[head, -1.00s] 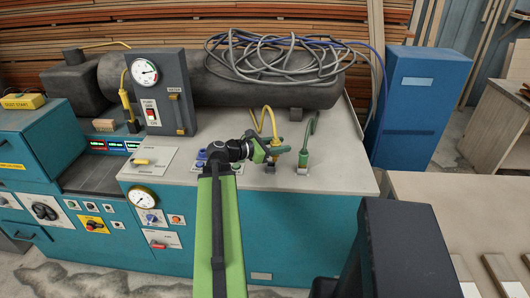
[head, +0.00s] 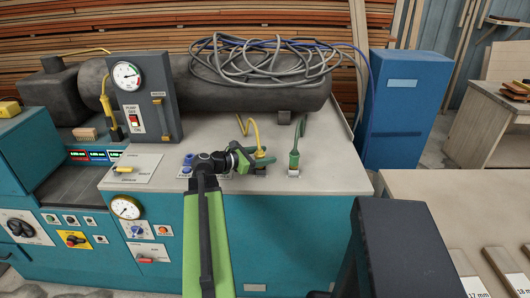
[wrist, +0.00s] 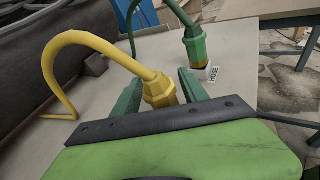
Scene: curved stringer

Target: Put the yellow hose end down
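The yellow hose end (head: 260,154) is at the top of the machine, near its front edge, with its yellow hose arching up behind it. In the wrist view the yellow hose end (wrist: 159,90) sits between the two green fingers of my gripper (wrist: 160,92), which appear to press on its sides. In the head view my gripper (head: 258,160) is low over the counter, around the hose end. The lower tip of the hose end is hidden by my gripper, so I cannot tell whether it touches the surface.
A green hose end (head: 294,162) stands upright just right, beside a label reading HOSE (wrist: 213,75). A pump switch panel (head: 146,98) and a dark tank (head: 200,95) with coiled grey hose (head: 265,62) are behind. The counter (head: 335,170) is bare to the right.

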